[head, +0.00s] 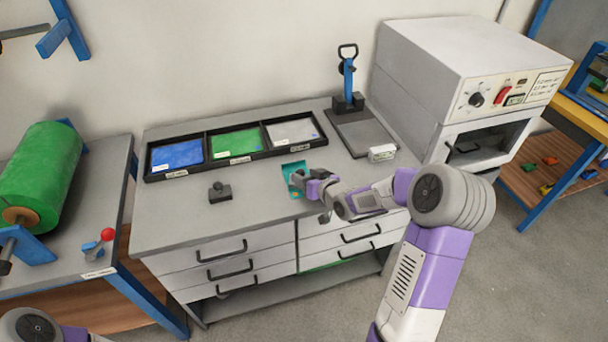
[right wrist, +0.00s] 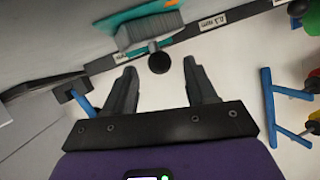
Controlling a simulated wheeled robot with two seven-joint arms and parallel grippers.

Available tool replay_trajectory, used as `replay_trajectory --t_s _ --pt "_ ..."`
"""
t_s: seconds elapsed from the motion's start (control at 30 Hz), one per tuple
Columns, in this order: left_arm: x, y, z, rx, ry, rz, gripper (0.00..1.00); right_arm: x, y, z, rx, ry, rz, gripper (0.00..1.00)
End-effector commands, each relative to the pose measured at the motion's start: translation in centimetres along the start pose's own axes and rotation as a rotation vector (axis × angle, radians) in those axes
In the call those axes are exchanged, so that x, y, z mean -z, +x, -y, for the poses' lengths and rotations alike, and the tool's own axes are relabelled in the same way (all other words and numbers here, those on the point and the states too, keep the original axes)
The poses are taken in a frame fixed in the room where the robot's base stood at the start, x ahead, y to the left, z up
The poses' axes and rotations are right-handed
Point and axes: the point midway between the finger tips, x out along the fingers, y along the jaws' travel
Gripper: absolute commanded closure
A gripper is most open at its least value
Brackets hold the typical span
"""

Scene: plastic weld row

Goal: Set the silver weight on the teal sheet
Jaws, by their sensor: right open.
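The teal sheet (head: 287,167) lies on the grey workbench, below the tray of coloured sheets; its edge also shows in the right wrist view (right wrist: 128,17). The silver weight (right wrist: 150,28), a grey block with a dark round knob, is at the teal sheet and overlaps it in the right wrist view. In the head view a small grey shape there (head: 298,175) is partly hidden by my gripper; whether it rests fully on the sheet cannot be told. My right gripper (right wrist: 159,72) is open and empty, its fingertips apart on either side below the knob. My left gripper is out of view.
A dark knobbed block (head: 220,193) stands on the bench to the left. Behind is a black tray (head: 207,160) with blue, green and grey sheets. A blue-handled press (head: 348,95), a small white box (head: 382,153) and an oven (head: 455,75) are right. The bench's front left is clear.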

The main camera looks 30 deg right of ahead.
Motion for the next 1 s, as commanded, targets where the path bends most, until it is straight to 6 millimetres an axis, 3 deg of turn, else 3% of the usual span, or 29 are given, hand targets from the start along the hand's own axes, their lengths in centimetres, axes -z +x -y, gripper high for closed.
replay_trajectory --t_s 0.2,0.43,0.63,1.0 --pt "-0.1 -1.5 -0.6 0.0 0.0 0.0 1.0 0.3 -5.2 0.0 -0.003 0.0 0.0 0.44" --pt "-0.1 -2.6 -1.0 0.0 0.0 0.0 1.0 0.2 -9.1 0.0 -0.003 0.001 0.0 0.44" --pt "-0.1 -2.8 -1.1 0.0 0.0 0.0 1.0 0.0 -10.4 0.0 0.0 0.002 0.0 0.44" --pt "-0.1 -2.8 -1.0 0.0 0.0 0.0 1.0 0.0 -10.4 0.0 0.0 0.001 0.0 0.44"
